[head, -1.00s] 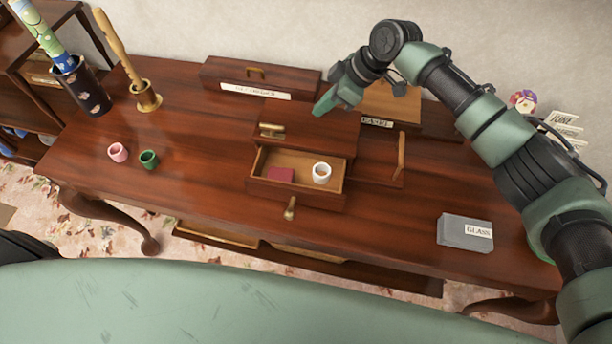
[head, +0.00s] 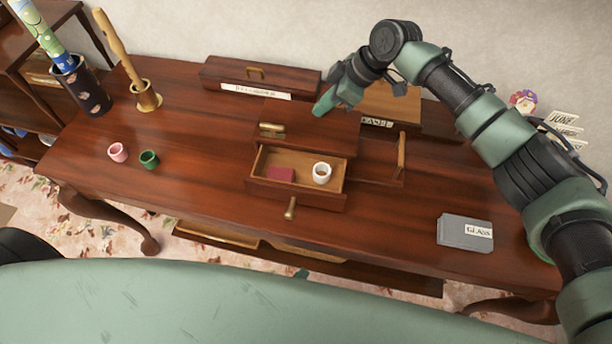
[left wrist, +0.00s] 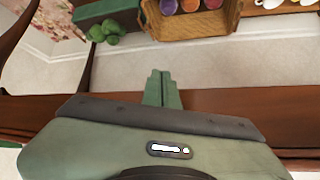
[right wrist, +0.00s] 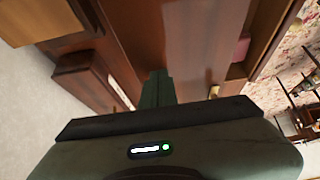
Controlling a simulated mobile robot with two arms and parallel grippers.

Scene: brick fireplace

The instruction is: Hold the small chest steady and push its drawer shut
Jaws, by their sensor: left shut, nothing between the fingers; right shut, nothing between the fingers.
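The small chest (head: 310,124) is dark wood with a brass fitting on its front left and stands on the desk. Its drawer (head: 255,182) is pulled out toward me and has a brass knob (head: 290,208). A dark red block (head: 280,174) and a white ring-like cup (head: 321,173) are in the drawer. My right gripper (head: 322,107) is shut and empty at the chest's back right top edge; I cannot tell whether it touches. Its fingers also show in the right wrist view (right wrist: 157,88).
A long wooden box (head: 225,75) is behind the chest. The desk's left front is clear.

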